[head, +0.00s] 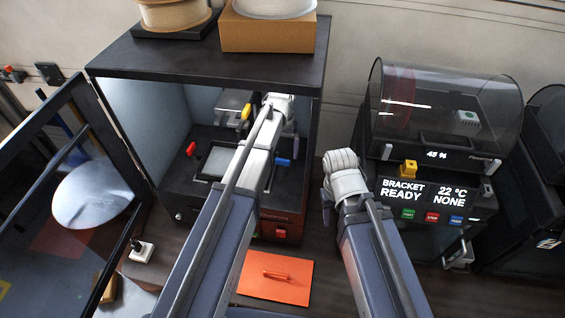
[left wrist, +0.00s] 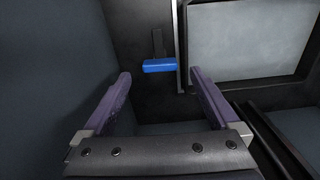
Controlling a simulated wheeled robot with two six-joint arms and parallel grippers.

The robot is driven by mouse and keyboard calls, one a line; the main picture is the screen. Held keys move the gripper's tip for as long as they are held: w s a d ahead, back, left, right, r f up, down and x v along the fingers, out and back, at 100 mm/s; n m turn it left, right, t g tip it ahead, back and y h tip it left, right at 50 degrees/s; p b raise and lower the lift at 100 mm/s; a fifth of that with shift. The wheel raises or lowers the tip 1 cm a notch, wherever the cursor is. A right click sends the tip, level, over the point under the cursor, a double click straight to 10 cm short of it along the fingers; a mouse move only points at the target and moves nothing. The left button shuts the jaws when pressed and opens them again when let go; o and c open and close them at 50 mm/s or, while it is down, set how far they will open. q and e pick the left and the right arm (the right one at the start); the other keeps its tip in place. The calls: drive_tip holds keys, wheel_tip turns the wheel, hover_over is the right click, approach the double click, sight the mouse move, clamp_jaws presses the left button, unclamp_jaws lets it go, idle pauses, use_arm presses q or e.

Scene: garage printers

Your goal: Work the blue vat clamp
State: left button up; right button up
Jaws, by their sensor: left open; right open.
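The blue vat clamp (head: 284,162) is a small blue lever on the right of the vat (head: 217,161), inside the open printer enclosure. In the left wrist view the blue clamp (left wrist: 160,66) lies ahead, between the lines of my two purple fingers. My left gripper (left wrist: 160,76) is open and empty, with a finger to each side and no contact visible. In the head view my left arm reaches into the enclosure and hides part of the vat's right side. My right gripper (head: 327,208) is open, outside the enclosure to its right, its fingers hard to make out.
A red clamp (head: 190,148) and a yellow clamp (head: 246,112) stand around the vat. The enclosure door (head: 75,180) is swung open at left. An orange panel with a handle (head: 275,277) lies in front. A second printer (head: 432,195) stands at right.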

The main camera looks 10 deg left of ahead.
sight(282, 159)
use_arm(q)
drive_tip(key=shift+f+b, duration=1.45)
drive_tip(key=shift+f, duration=0.55)
drive_tip(key=shift+c, duration=0.3)
drive_tip(key=c, duration=1.3)
